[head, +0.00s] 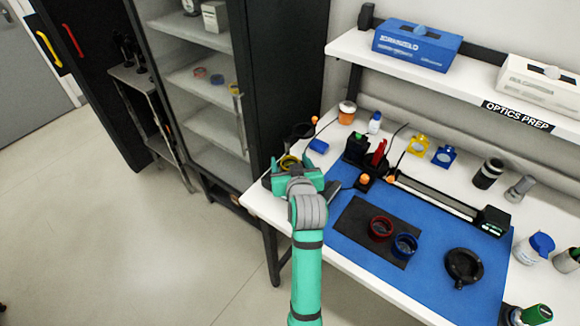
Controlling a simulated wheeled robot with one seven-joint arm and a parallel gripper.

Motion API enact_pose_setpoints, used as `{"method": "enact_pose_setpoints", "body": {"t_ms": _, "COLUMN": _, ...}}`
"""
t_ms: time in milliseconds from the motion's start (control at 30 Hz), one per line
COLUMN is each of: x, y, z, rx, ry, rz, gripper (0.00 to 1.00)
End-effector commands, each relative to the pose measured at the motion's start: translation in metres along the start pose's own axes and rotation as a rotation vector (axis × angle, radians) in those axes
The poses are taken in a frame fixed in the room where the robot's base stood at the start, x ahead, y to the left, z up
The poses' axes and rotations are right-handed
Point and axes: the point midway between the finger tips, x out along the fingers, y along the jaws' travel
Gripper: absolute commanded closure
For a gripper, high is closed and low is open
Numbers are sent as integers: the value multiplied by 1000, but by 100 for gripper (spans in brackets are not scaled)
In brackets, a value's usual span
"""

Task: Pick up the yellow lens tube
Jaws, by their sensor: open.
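The yellow lens tube (289,162) is a short yellow ring at the left end of the white bench, partly hidden by my gripper. My gripper (290,168) is open, with its fingers around or just above the yellow lens tube. I cannot tell whether the fingers touch it. The tube seems to rest on or near the bench's left corner; its base is hidden behind the gripper.
A red ring (381,229) and a blue ring (404,246) sit on a dark pad on the blue mat (345,256). The shelf (400,72) overhangs the bench's back. The cabinet (205,130) stands left.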

Motion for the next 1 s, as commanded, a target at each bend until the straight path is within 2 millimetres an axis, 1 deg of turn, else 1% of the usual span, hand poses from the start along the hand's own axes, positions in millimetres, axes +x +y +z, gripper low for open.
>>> {"method": "enact_pose_setpoints", "body": {"t_ms": 100, "x": 18, "y": -1, "z": -2, "rx": 0, "ry": -1, "rz": 0, "gripper": 36}}
{"method": "enact_pose_setpoints", "body": {"t_ms": 233, "x": 31, "y": -1, "z": -2, "rx": 1, "ry": 0, "rz": -1, "gripper": 36}}
{"method": "enact_pose_setpoints", "body": {"t_ms": 333, "x": 35, "y": -1, "z": -2, "rx": 1, "ry": 0, "rz": -1, "gripper": 36}}
{"method": "enact_pose_setpoints", "body": {"t_ms": 533, "x": 35, "y": -1, "z": -2, "rx": 1, "ry": 0, "rz": 0, "gripper": 36}}
{"method": "enact_pose_setpoints", "body": {"t_ms": 567, "x": 35, "y": -1, "z": -2, "rx": 1, "ry": 0, "rz": 0, "gripper": 43}}
{"method": "enact_pose_setpoints", "body": {"t_ms": 600, "x": 34, "y": -1, "z": -2, "rx": 1, "ry": 0, "rz": 0, "gripper": 53}}
{"method": "enact_pose_setpoints", "body": {"t_ms": 667, "x": 34, "y": -1, "z": -2, "rx": 1, "ry": 0, "rz": 0, "gripper": 67}}
{"method": "enact_pose_setpoints", "body": {"t_ms": 700, "x": 34, "y": -1, "z": -2, "rx": 1, "ry": 0, "rz": 0, "gripper": 77}}
{"method": "enact_pose_setpoints", "body": {"t_ms": 733, "x": 34, "y": -1, "z": -2, "rx": 1, "ry": 0, "rz": 0, "gripper": 83}}
{"method": "enact_pose_setpoints", "body": {"t_ms": 767, "x": 34, "y": -1, "z": -2, "rx": 1, "ry": 0, "rz": 0, "gripper": 83}}
{"method": "enact_pose_setpoints", "body": {"t_ms": 800, "x": 34, "y": -1, "z": -2, "rx": 1, "ry": 1, "rz": 0, "gripper": 87}}
{"method": "enact_pose_setpoints", "body": {"t_ms": 1000, "x": 34, "y": -1, "z": -2, "rx": 1, "ry": 1, "rz": 0, "gripper": 87}}
